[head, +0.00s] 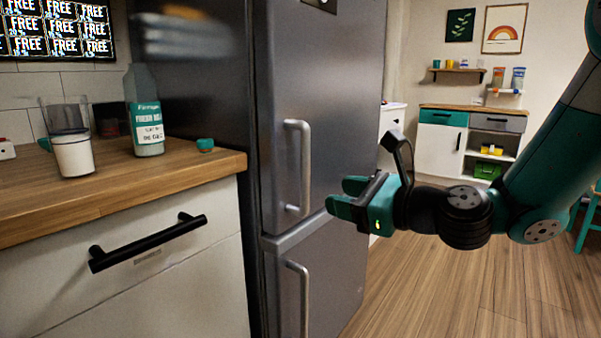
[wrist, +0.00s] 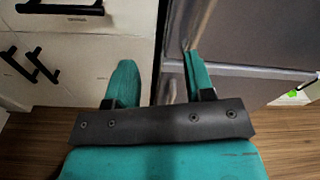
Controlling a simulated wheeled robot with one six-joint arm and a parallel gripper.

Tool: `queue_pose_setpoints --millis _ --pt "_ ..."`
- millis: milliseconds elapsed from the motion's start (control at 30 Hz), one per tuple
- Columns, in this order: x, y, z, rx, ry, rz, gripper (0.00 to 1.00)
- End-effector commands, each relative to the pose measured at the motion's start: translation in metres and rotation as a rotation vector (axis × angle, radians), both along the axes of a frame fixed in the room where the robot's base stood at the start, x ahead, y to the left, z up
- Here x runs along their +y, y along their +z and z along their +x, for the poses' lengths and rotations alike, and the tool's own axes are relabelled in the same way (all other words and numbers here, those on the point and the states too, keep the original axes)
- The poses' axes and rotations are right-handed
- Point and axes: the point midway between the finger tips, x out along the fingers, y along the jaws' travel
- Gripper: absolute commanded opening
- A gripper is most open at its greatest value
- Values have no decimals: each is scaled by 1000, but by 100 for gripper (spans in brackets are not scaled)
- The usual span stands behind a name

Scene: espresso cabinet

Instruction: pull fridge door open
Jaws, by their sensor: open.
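The fridge (head: 333,75) is a dark grey metal unit in the middle of the head view, with an upper and a lower door. Both doors look shut. The upper door has a vertical silver handle (head: 304,165); the lower door has a similar handle (head: 299,300) below it. My gripper (head: 340,196) is open and empty, with teal fingers, to the right of the upper handle near its lower end and apart from it. In the wrist view my gripper (wrist: 158,78) points toward the fridge front (wrist: 240,80), with the right finger overlapping the fridge.
A wooden counter (head: 215,163) with a bottle (head: 147,115) and a glass of milk (head: 72,145) stands left of the fridge. Its white drawer front has a black handle (head: 148,243). Wood floor (head: 450,285) is open at the right.

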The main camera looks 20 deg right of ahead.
Motion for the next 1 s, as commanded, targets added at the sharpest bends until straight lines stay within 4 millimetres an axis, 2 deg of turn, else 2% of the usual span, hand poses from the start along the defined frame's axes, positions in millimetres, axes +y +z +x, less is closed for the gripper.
queue_pose_setpoints --millis 33,100,267,567,1000 --pt "-17 -1 7 29 -71 104 48" --pt "-33 2 13 51 -135 214 48" --pt "-44 8 21 68 -183 307 48" --pt "-32 12 43 73 -180 304 48" --pt "11 9 131 64 -176 296 48"
